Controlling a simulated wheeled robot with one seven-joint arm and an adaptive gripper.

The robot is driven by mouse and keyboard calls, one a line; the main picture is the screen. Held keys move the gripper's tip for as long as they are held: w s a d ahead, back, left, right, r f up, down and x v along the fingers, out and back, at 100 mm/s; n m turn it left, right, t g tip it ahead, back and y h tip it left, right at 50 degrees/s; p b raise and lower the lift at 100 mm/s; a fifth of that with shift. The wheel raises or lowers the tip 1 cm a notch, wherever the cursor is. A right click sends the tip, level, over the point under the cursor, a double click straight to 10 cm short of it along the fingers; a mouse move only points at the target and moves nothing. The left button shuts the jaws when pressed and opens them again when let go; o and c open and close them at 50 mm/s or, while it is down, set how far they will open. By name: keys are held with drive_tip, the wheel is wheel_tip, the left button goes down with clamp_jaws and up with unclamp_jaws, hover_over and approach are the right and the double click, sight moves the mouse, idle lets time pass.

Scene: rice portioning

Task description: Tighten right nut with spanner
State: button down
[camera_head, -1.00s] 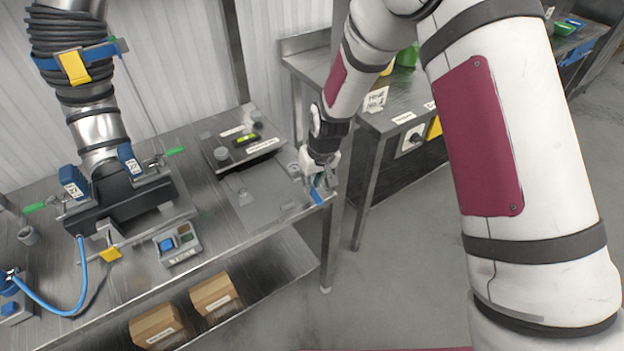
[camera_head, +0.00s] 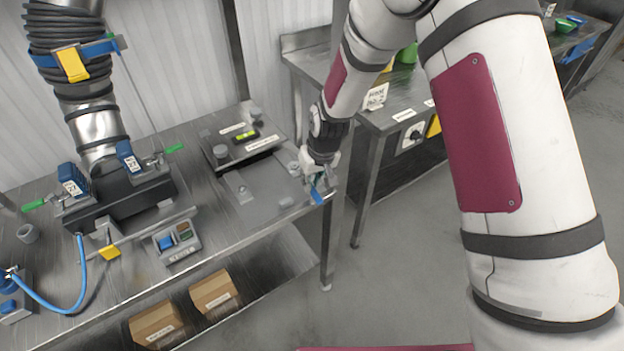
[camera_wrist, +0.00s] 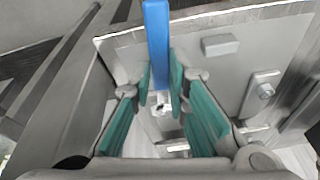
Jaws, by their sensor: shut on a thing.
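The spanner's blue handle (camera_head: 317,196) shows at the right front corner of the steel bench. In the wrist view the blue handle (camera_wrist: 157,40) runs up from between the teal fingers. My gripper (camera_head: 319,181) is shut on the spanner low over that corner; the wrist view also shows my gripper (camera_wrist: 160,95). The black pipe clamp (camera_head: 108,205) stands at the left under the hose, with a left blue block (camera_head: 73,187) and a right blue block (camera_head: 129,157). I cannot make out the right nut itself.
A grey control box (camera_head: 178,242) with a blue button sits in front of the clamp. A tray (camera_head: 222,160) with a yellow-green level is at the back. A blue air hose (camera_head: 50,308) curls at the left. The bench between clamp and gripper is mostly clear.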

drive_tip(key=shift+s+a+m+p, duration=0.35)
drive_tip(key=shift+a+m, duration=0.25)
drive_tip(key=shift+a, duration=0.25)
drive_tip(key=shift+m, duration=0.3)
drive_tip(key=shift+s+a+m+h+p, duration=0.3)
drive_tip(key=shift+a+m+p, duration=0.1)
drive_tip(key=shift+a+m, duration=0.25)
drive_tip(key=shift+w+a+m, duration=0.1)
drive_tip(key=shift+a+m, duration=0.15)
drive_tip(key=shift+a, duration=0.05)
